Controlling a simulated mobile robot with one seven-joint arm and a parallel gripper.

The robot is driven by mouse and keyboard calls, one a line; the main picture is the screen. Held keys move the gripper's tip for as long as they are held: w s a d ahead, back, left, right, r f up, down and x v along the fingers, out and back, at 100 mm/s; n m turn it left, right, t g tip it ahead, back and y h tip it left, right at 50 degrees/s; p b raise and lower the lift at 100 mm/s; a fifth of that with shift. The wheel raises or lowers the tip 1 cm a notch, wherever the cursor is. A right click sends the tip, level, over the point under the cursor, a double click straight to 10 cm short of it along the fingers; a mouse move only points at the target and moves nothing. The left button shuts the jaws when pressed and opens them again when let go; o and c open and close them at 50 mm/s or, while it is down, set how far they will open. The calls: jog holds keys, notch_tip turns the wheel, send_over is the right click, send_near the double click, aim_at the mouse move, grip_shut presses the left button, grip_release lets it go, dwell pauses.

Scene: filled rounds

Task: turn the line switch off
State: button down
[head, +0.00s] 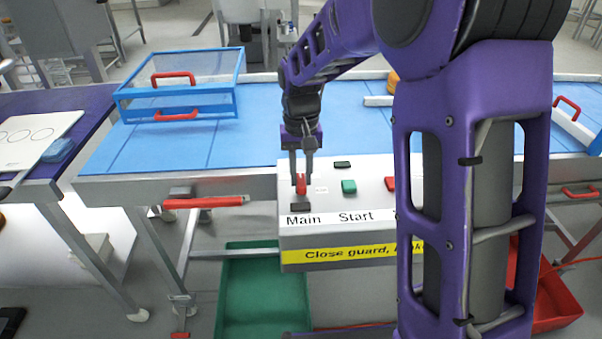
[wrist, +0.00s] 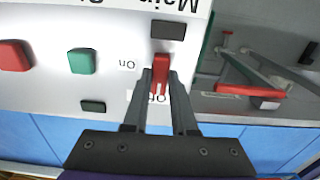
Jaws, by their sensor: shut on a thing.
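The pale control box (head: 350,227) stands at the front edge of the blue-topped table, with Main and Start labels on it. The red lever (head: 300,184) of the Main switch rises above a dark block (head: 300,207). It also shows in the wrist view (wrist: 161,66). My gripper (head: 302,181) points down over the box and is shut on this lever, one finger on each side. In the wrist view, an On mark (wrist: 127,64) is left of the lever, and an Off mark (wrist: 152,97) is partly hidden behind a finger.
A green button (head: 348,186) and a red button (head: 390,184) are right of the lever, near a dark button (head: 342,164). A clear blue-framed guard (head: 180,107) with red handles stands at the back left. A green bin (head: 262,285) is below.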

aim_at(301, 180)
jog(key=c, duration=0.7)
grip_release()
notch_tip(301, 180, up, 18)
jog(key=shift+f+p, duration=0.25)
jog(key=shift+p, duration=0.75)
